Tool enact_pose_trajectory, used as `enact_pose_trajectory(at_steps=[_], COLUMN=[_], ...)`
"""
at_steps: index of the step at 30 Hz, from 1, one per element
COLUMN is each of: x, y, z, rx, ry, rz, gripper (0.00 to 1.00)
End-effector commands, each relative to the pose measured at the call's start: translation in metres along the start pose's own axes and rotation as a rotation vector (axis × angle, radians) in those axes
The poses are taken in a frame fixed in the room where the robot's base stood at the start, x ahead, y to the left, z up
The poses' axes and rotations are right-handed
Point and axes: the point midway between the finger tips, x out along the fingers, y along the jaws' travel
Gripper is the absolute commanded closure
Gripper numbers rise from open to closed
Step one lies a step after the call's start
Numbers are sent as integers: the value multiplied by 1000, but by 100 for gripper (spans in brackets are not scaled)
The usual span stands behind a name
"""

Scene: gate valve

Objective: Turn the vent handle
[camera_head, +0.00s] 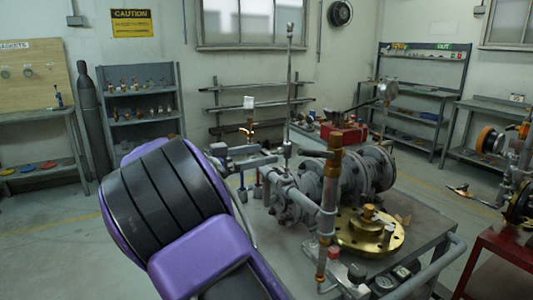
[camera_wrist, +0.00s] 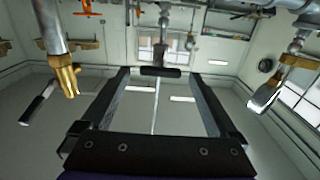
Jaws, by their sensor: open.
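In the wrist view my gripper (camera_wrist: 160,76) is open, its two dark fingers apart. A short dark crossbar (camera_wrist: 161,72) shows in the gap near the fingertips; I cannot tell its distance, and no contact is visible. A brass fitting (camera_wrist: 66,80) hangs left of the fingers, with a dark-gripped lever (camera_wrist: 38,104) beyond it. A pale handle (camera_wrist: 266,92) on a brass fitting is at the right. I cannot tell which one is the vent handle.
The grey valve assembly (camera_head: 345,178) stands on a metal table, with a copper-coloured upright pipe (camera_head: 331,185) and a brass flange (camera_head: 370,236). A tall thin stem (camera_head: 289,85) rises behind. A grey rail (camera_head: 432,270) runs along the near right. Open floor lies left.

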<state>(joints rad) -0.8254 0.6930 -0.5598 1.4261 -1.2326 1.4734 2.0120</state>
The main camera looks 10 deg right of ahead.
Motion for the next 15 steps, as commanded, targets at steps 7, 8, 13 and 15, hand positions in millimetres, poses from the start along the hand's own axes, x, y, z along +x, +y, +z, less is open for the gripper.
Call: enact_pose_trajectory(at_steps=[7, 8, 13, 15], x=[23, 24, 25, 25], y=[0, 0, 0, 0], z=[0, 0, 0, 0], rx=[0, 0, 0, 0], ry=[0, 0, 0, 0], rz=[0, 0, 0, 0], gripper=[5, 5, 5, 5])
